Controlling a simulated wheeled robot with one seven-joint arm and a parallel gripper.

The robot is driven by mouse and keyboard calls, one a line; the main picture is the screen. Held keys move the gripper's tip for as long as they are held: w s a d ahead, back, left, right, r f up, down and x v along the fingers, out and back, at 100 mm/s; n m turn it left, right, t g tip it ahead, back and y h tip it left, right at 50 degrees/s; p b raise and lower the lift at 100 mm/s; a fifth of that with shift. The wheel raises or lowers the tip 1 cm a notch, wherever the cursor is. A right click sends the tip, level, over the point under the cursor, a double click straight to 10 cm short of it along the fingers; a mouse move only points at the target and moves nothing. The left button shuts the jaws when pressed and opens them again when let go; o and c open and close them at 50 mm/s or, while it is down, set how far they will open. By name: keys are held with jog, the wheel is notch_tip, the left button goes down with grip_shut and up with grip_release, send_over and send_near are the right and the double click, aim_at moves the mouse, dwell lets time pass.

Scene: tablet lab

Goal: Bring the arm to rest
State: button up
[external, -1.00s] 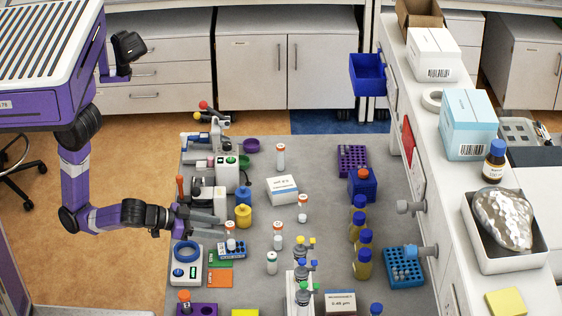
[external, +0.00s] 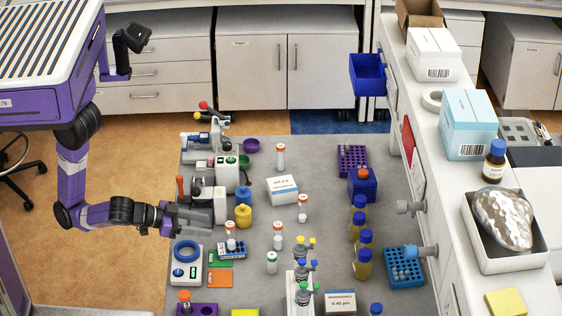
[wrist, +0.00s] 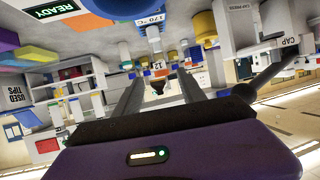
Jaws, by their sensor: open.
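My purple and black arm reaches in from the left in the external view. My gripper (external: 194,217) is at the left edge of the grey bench (external: 330,200), beside the white instruments there. Its two grey fingers also show in the wrist view (wrist: 158,90), spread apart with nothing between them. The wrist view looks upside down, with the bench at the top. Whether the fingers touch any instrument is hard to tell.
Several capped vials stand further in. Open floor (external: 130,270) lies left of the bench.

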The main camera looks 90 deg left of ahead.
jog(key=d+r+m+t+h, duration=0.2)
jog(key=d+m+h, duration=0.4)
jog(key=d, duration=0.1)
jog(key=s+a+f+n+y, duration=0.1)
jog(key=s+a+f+n, duration=0.1)
jog(key=s+a, duration=0.7)
jog(key=s+a+f+n+y, duration=0.1)
jog(key=s+a+f, duration=0.3)
jog(key=s+a, duration=0.4)
jog(key=shift+s+a+f+n+g+y, duration=0.35)
jog(key=shift+s+y, duration=0.35)
jog(key=shift+s, duration=0.55)
